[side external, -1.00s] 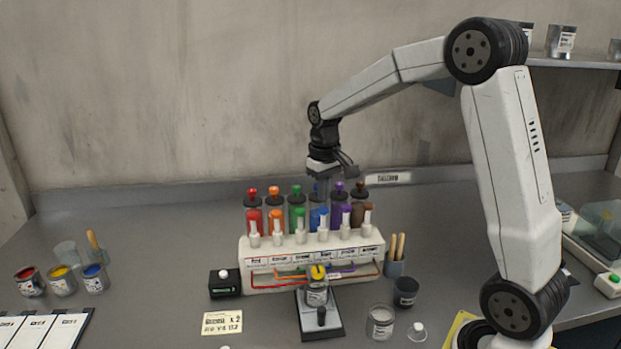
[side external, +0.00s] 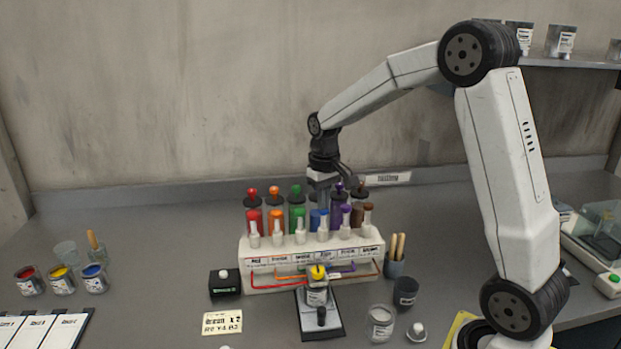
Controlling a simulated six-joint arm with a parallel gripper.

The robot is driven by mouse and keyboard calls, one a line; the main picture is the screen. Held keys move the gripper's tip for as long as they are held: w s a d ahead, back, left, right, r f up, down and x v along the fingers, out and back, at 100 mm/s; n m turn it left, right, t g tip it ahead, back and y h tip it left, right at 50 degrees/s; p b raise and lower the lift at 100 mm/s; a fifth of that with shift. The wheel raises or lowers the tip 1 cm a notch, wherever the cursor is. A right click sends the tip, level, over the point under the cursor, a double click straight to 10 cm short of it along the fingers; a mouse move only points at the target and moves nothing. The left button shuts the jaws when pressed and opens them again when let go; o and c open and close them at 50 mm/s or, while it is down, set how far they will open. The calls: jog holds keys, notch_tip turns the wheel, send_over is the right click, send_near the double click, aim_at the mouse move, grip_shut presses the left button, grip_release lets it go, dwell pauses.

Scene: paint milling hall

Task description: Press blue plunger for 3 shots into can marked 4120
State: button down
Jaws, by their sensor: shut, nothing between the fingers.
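The paint dispenser (side external: 258,277) is a white rack with a row of colored bottles and white nozzles along its front. The blue bottle (side external: 318,222) stands in the row between green and purple. My gripper (side external: 319,205) is shut, pointing down over the blue station, and hides the blue plunger top. I cannot tell whether its fingertips touch the plunger. A small can (side external: 317,294) sits on the black-and-grey stand (side external: 320,322) in front of the rack, below a yellow spout piece. The can's marking is too small to read.
A note card (side external: 222,322) lies front left, beside a small black box (side external: 225,284) with a white button. Open red, yellow and blue paint cans (side external: 61,280) stand at left. A clear jar (side external: 380,323), dark cup (side external: 405,292) and stick holder (side external: 396,262) stand at right.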

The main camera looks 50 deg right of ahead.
jog(key=shift+f, duration=1)
jog(key=shift+r, duration=2.1)
jog(key=shift+r, duration=0.1)
jog(key=shift+r, duration=2.45)
jog(key=s+a+f+n+t, duration=0.2)
jog(key=s+a+f+n, duration=0.1)
jog(key=s+a+f, duration=1)
jog(key=shift+s+a+f+t, duration=0.25)
jog(key=shift+a+f, duration=0.2)
jog(key=shift+f, duration=0.35)
